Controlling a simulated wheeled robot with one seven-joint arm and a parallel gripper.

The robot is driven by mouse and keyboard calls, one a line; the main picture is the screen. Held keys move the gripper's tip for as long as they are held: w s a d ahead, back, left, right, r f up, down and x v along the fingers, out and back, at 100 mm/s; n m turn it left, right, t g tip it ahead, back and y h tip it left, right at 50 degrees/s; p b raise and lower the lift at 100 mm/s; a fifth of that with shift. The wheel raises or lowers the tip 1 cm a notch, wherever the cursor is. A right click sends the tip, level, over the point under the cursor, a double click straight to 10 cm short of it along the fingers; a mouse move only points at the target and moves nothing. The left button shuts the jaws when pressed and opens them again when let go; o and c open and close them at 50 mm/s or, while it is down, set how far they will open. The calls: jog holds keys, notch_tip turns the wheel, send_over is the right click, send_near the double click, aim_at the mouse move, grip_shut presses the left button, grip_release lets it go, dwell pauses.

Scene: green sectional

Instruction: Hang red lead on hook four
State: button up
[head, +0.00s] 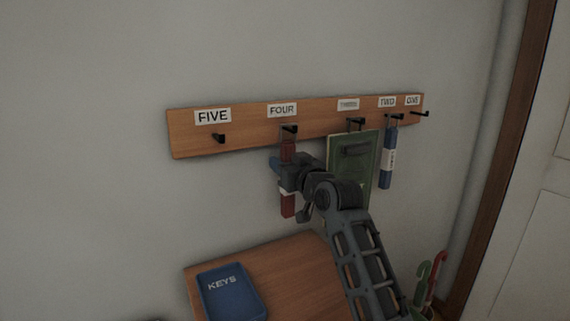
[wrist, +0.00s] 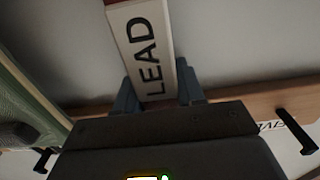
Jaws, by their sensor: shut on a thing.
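The red lead (head: 288,206) is upright in front of the wall, below hook four (head: 290,129). Its top end is close under that hook; I cannot tell whether its loop is around the hook. My gripper (head: 283,170) is shut on the lead at its middle and hides that part in the head view. In the wrist view the lead's white LEAD label (wrist: 146,45) shows between the two blue-grey fingers of my gripper (wrist: 158,88). Hook four and the lead's top are hidden in the wrist view.
The wooden rack (head: 245,138) carries labelled hooks. Hook five (head: 218,138) is bare. A green item (head: 345,172) hangs from hook three, and a blue item (head: 388,173) from hook two, both right of my gripper. A blue KEYS tray (head: 230,298) sits on the wooden surface below.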

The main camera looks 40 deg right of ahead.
jog(key=o, duration=1.2)
jog(key=shift+c, duration=0.2)
jog(key=shift+s, duration=0.1)
jog(key=b+v, duration=0.1)
jog(key=v, duration=0.6)
jog(key=shift+s, duration=0.3)
jog(key=shift+a, duration=0.15)
